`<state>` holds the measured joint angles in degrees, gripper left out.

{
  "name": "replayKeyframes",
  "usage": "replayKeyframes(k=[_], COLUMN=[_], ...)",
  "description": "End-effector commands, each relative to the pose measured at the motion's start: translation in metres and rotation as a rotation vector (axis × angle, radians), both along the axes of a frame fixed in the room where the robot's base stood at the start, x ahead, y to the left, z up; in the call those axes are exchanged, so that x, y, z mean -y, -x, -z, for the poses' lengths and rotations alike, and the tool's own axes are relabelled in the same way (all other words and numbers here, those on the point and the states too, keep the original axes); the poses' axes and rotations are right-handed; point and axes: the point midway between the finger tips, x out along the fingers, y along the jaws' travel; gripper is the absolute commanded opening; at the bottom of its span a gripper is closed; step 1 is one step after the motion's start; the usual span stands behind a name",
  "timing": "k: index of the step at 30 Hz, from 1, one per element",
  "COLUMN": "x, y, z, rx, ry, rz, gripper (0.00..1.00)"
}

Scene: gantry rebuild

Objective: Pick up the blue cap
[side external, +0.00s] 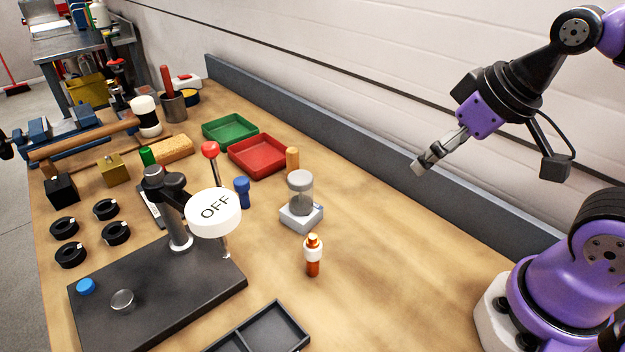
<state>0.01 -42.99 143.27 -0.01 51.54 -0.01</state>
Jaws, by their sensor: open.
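A small round blue cap (86,286) lies on the left part of a dark base plate (165,322) at the lower left of the side external view. A clear or grey disc (122,301) lies to its right on the same plate. My gripper (424,166) is high above the right side of the bench, near the back wall. It is far from the cap, and I see nothing between its fingers. The fingers are seen nearly edge-on.
A post with a white "OFF" disc (213,212) rises from the plate, right of the cap. Several black rings (64,228) lie behind it. An orange bottle (313,256), a jar on a block (300,194), a blue-topped object (242,191) and a dark tray (270,326) stand nearby. The right bench is clear.

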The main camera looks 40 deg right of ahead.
Motion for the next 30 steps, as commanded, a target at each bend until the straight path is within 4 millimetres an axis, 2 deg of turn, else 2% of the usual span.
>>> replayKeyframes(k=[8,10,22,26,29,30], x=[0.0,0.0,-0.001,-0.007,-0.02,-0.027], y=[0.0,0.0,-0.003,-0.025,-0.06,-0.078], z=[0.0,0.0,-0.002,-0.011,-0.02,-0.022], rx=[0.0,0.0,-0.001,-0.015,-0.032,-0.038], ry=[0.0,0.0,-0.001,-0.002,-0.004,-0.004], rz=[0.0,0.0,-0.003,-0.019,-0.046,-0.058], gripper=[0.81,0.7,0.7,0.7,0.7,0.7])
